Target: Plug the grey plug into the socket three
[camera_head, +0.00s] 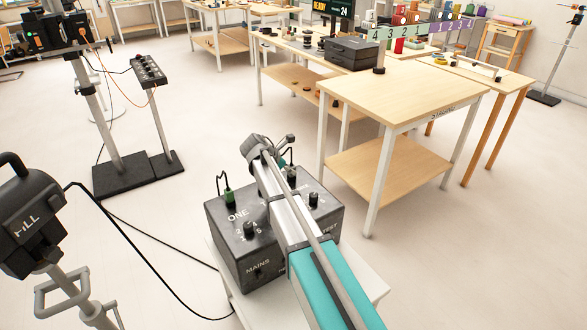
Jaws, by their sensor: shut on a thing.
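A dark grey socket box (230,247) stands on a small white stand in the lower middle. A green plug (229,195) with a looped cable stands upright near ONE. My arm reaches across the box from the lower right. My gripper (284,147) is at the arm's far end, over the back of the box. Its fingers are mostly hidden by my arm. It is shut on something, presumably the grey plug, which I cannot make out. Socket three is hidden too.
Black knobs (314,199) stick up from the box top. A black cable (150,265) runs over the floor at left. A dark lamp head (30,215) stands at far left. A wooden table (400,95) stands behind right. The floor between is clear.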

